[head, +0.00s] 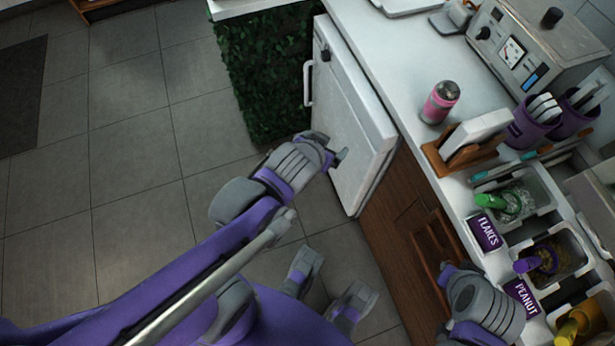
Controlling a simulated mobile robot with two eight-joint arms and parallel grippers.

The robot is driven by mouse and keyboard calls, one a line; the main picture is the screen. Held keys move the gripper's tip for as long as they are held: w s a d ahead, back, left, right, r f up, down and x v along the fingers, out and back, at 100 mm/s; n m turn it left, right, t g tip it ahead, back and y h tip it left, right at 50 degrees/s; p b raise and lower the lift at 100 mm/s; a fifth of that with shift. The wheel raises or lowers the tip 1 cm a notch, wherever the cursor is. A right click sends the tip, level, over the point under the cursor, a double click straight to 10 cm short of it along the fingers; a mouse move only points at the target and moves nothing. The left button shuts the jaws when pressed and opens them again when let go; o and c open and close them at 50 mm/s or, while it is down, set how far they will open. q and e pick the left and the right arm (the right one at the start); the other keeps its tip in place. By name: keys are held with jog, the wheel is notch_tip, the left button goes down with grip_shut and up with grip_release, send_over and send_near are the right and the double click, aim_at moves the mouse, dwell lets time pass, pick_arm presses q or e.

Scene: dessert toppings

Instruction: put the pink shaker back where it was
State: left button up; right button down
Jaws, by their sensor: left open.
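The pink shaker (440,102), with a grey top, stands upright on the white counter (395,50), left of the wooden holder. Nothing is touching it. My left gripper (337,155) is open and empty, out in front of the white fridge door, lower and to the left of the shaker, clear of it. My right gripper (450,272) is at the bottom right, by the counter's front edge near the topping labels. Its fingers are mostly hidden, so its opening is unclear.
A wooden holder (465,150) with a white block stands right of the shaker. A grey machine (535,45) with a dial is behind. The counter left of the shaker is clear.

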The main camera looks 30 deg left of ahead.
pick_arm(q)
jog(key=s+d+f+g+h, duration=0.1)
jog(key=s+g, duration=0.3)
jog(key=s, duration=0.5)
jog(key=shift+s+f, duration=0.25)
jog(key=shift+f, duration=0.55)
notch_tip(320, 180, up, 11)
jog(key=w+p, duration=0.1)
jog(key=p, duration=0.9)
jog(key=shift+w, duration=0.35)
jog(key=shift+r, duration=0.1)
